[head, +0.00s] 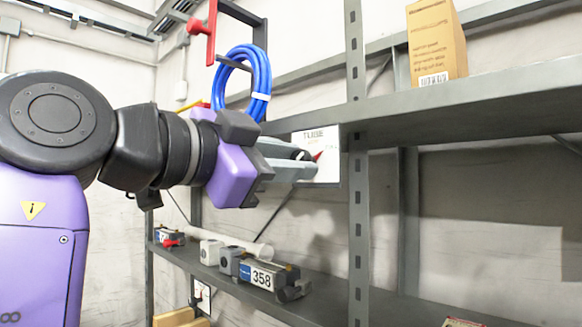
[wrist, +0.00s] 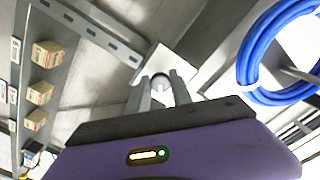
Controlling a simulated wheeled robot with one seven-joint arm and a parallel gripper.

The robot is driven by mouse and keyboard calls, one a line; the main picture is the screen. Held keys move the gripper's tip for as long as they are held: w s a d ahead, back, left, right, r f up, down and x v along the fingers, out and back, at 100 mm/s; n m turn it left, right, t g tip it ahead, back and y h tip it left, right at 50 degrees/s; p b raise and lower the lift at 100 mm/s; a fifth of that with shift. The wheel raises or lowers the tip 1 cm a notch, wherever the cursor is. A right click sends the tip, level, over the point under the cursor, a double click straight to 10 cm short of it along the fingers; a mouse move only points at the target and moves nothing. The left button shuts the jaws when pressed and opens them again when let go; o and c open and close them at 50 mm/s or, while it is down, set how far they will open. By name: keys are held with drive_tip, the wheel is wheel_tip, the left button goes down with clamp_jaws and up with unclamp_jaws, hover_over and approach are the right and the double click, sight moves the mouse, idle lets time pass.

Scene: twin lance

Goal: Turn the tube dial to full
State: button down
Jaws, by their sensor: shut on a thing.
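The tube dial is a small knob (wrist: 160,82) on a white panel (head: 328,146) with printed lettering, fixed at the shelf upright. In the head view a red pointed mark (head: 317,156) shows beside my fingertips, aimed up and right. My gripper (head: 306,163) reaches in from the left and is shut on the dial knob. In the wrist view the two fingers (wrist: 160,90) stand either side of the round knob, with the white panel (wrist: 153,62) behind. My fingers hide much of the dial, and its setting cannot be read.
A metal shelf upright (head: 357,220) stands just right of the panel, and an upper shelf (head: 460,110) holds a cardboard box (head: 436,45). A coiled blue hose (head: 244,82) hangs above my gripper. A lower shelf carries a unit marked 358 (head: 262,279).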

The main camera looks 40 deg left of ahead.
drive_tip(key=shift+m, duration=0.7)
drive_tip(key=c, duration=1.1)
unclamp_jaws()
drive_tip(key=shift+c, duration=0.2)
drive_tip(key=shift+s, duration=0.15)
drive_tip(key=s+b, duration=0.2)
drive_tip(key=s, duration=0.5)
drive_tip(key=shift+s+a, duration=0.25)
drive_tip(key=shift+s, duration=0.05)
